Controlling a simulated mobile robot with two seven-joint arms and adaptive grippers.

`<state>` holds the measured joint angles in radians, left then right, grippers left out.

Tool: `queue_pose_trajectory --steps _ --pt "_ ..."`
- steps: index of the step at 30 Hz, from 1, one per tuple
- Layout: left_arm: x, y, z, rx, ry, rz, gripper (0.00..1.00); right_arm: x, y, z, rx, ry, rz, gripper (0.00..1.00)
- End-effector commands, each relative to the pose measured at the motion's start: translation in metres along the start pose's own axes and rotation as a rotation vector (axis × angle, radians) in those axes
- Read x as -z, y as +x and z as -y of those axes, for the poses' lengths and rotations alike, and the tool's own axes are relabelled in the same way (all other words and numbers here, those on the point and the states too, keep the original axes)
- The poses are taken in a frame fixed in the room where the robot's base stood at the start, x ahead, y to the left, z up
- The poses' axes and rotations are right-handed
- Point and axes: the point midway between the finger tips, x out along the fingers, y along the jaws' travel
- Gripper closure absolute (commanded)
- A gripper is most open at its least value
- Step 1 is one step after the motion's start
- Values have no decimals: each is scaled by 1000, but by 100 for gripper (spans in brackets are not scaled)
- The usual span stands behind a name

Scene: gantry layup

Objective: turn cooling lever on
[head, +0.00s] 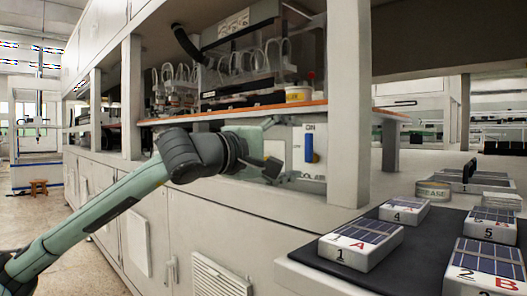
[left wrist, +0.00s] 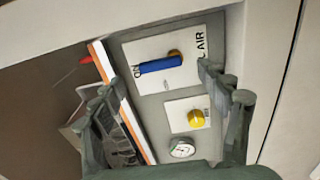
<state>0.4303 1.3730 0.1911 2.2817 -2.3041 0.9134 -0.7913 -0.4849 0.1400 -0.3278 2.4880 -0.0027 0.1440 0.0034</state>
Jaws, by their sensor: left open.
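The blue lever (head: 309,147) is on a white panel (head: 299,166) under the orange-edged shelf. In the head view it stands upright below the "ON" label. In the left wrist view the lever (left wrist: 160,64) lies lengthwise, with its free end near "ON" and a brownish pivot at the other end. A partly readable label ends in "AIR". My left gripper (head: 271,148) is open and empty, just left of the panel in the head view. In the left wrist view its fingers (left wrist: 158,80) are spread on either side of the lever, apart from it. My right gripper is not in view.
A yellow knob (left wrist: 196,119) and a round gauge (left wrist: 181,149) are beside the lever panel. A white post (head: 349,105) stands right of the panel. Glassware fills the shelf (head: 225,112) above. Boxes with solar-cell tops lie on a dark mat (head: 385,226) at right.

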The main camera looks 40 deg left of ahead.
Motion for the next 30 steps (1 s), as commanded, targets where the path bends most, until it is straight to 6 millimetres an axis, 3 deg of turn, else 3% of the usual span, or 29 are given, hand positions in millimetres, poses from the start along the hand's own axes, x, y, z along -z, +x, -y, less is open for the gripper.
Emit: queue_pose_trajectory --steps 15,30 --pt "0 -71 0 -1 -1 -1 24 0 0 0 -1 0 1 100" --pt "0 -80 0 1 3 -2 24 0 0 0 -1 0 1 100"
